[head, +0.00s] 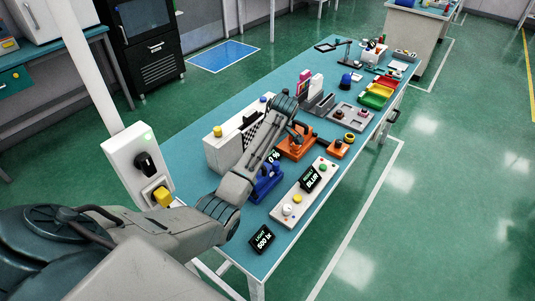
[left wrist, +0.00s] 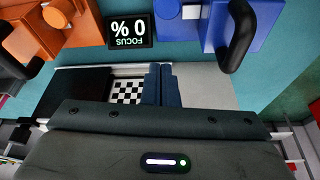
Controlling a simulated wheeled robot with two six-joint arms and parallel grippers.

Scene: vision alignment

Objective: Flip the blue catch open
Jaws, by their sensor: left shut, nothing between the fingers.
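The blue catch (head: 266,183) stands on the teal table, partly hidden behind my left forearm. In the left wrist view the blue catch (left wrist: 263,22) is at the top right, with a black curved handle (left wrist: 238,38) on it. My left gripper (left wrist: 160,70) is shut and empty, its fingertips beside the checkerboard and apart from the catch. In the head view the left arm reaches over the table, and the fingers cannot be made out. My right gripper is in neither view.
An orange catch (left wrist: 42,30) and the FOCUS 0 % display (left wrist: 130,31) are near the blue one. A white box (head: 222,152) stands behind the arm. A button panel (head: 304,192) and LIGHT display (head: 262,239) lie in front. Coloured bins (head: 377,95) are farther along.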

